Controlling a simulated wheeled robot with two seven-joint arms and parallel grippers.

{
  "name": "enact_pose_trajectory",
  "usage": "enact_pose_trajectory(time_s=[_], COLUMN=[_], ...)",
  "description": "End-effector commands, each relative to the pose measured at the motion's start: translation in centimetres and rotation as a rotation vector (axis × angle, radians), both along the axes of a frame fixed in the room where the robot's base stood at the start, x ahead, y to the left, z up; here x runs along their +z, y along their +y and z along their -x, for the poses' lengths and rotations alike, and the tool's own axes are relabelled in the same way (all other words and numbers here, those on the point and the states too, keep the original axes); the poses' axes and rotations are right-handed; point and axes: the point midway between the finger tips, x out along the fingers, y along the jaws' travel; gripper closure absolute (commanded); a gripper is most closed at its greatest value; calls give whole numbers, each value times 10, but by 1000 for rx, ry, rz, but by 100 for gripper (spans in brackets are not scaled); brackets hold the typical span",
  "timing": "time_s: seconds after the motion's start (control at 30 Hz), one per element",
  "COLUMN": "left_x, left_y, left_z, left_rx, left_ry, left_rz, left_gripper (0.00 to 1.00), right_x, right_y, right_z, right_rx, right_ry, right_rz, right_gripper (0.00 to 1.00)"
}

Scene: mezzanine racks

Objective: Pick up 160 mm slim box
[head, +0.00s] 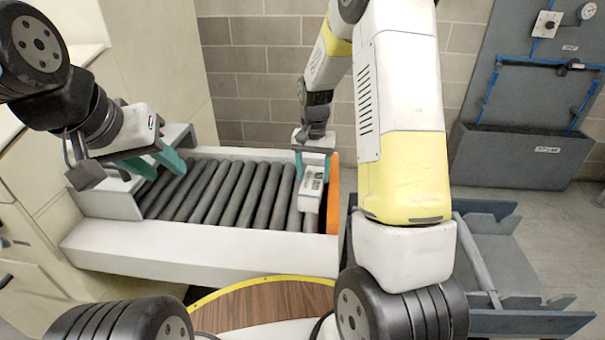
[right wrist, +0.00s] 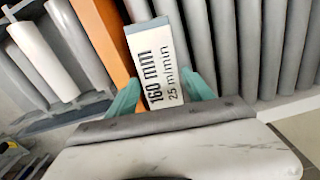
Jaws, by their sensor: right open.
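The 160 mm slim box (head: 310,196) is white, with a dark band, and lies at the right end of the roller conveyor. In the right wrist view the box (right wrist: 158,65) shows the print "160 mm" and "25 m/min". My right gripper (head: 313,167) is above the box's far end, with its jaws open. In the right wrist view its teal fingers (right wrist: 160,82) stand on either side of the box's near end; whether they touch it I cannot tell. My left gripper (head: 167,174) is open and empty over the conveyor's left end.
The roller conveyor (head: 200,249) has white side rails and an orange end strip (head: 333,194) just right of the box. A grey-blue frame (head: 520,322) stands to its right. A round wooden top (head: 265,303) with a yellow rim is in front. The middle rollers are bare.

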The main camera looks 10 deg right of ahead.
Motion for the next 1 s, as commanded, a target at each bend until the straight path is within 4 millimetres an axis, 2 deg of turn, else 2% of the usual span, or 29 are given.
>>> enact_pose_trajectory(time_s=[0.03, 0.2, 0.47, 0.77, 0.8, 1.0], left_x=[0, 0, 0, 0, 0, 0], left_y=[0, 0, 0, 0, 0, 0], left_z=[0, 0, 0, 0, 0, 0], left_rx=[0, 0, 0, 0, 0, 0], left_ry=[0, 0, 0, 0, 0, 0], left_rz=[0, 0, 0, 0, 0, 0], left_gripper=[64, 64, 64, 64, 64, 64], right_x=[-10, -29, -32, -31, -31, -31], right_y=[-1, 0, 0, 0, 0, 0], right_z=[2, 1, 1, 1, 1, 1], right_rx=[0, 0, 0, 0, 0, 0], right_ry=[5, 2, 0, 0, -1, -1], right_rz=[0, -1, 0, 0, -1, -1], right_gripper=[40, 40, 40, 97, 100, 100])
